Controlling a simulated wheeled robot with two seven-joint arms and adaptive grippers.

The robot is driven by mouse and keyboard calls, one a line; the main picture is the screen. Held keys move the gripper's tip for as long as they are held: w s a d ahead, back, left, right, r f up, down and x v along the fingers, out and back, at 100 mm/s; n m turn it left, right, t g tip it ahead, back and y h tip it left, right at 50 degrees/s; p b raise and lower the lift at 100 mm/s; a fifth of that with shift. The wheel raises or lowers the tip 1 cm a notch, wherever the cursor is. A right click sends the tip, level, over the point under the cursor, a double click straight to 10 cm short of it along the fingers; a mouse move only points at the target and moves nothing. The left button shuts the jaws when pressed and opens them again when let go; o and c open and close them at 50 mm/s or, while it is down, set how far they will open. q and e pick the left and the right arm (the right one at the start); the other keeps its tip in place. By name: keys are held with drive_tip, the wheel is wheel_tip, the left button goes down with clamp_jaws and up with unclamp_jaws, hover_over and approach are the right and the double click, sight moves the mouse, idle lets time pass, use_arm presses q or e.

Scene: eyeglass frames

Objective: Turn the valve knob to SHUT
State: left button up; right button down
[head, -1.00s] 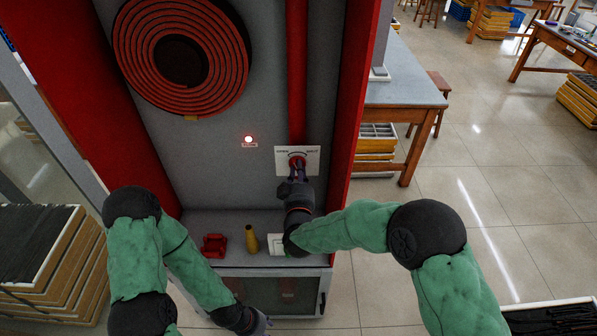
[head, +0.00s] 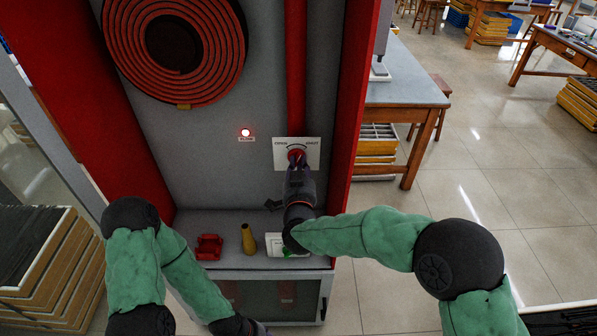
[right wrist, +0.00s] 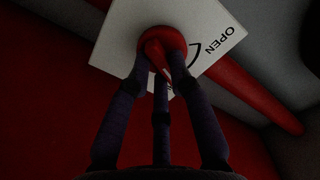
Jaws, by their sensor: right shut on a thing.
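The red valve knob (head: 295,154) sits on a white label plate (head: 312,145) on the cabinet's back wall, below a red pipe. The plate carries small words at its left and right and a curved arc. In the right wrist view the knob (right wrist: 161,46) is between my fingers and the word OPEN (right wrist: 219,40) shows on the plate. My right gripper (head: 297,165) is shut on the knob; it also shows in the right wrist view (right wrist: 162,62). My left gripper (head: 258,329) is low at the front of the cabinet, mostly hidden, and its fingers are not clear.
A lit indicator lamp (head: 245,132) is on the back wall left of the plate. A coiled hose (head: 172,48) hangs above. On the shelf (head: 225,259) stand a red part (head: 208,247), a brass nozzle (head: 248,240) and a white box (head: 275,241). Red side walls bound the cabinet.

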drive_tip(key=shift+f+m+b, duration=0.2)
drive_tip(key=shift+m+b, duration=1.55)
drive_tip(key=shift+m, duration=0.45)
drive_tip(key=c, duration=1.1)
unclamp_jaws()
drive_tip(key=shift+s, duration=0.1)
drive_tip(key=s, duration=1.2)
drive_tip(key=shift+w, duration=0.1)
